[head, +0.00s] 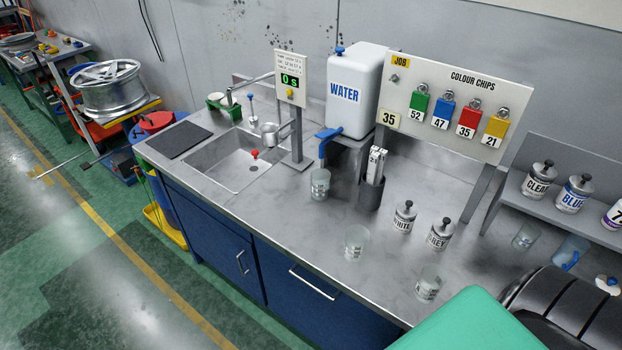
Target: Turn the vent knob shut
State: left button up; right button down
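A white water container (356,92) marked WATER stands on a raised metal stand at the back of the bench. A small blue knob (340,51), which looks like the vent knob, sits on its top at the left corner. Whether the knob is open or shut is too small to tell. A blue tap (326,136) sticks out low at the container's front left. A clear beaker (320,183) stands on the bench below the tap. Neither of my grippers shows in the head view.
The sink (232,160) and a post with a timer display (290,80) are left of the container. A colour chip board (450,105) stands close on its right. Beakers and paint tins (404,217) stand farther right. A teal shape fills the bottom right.

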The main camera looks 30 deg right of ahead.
aim_at(340, 49)
jog(key=z, duration=0.4)
jog(key=l+z, duration=0.15)
jog(key=z, duration=0.7)
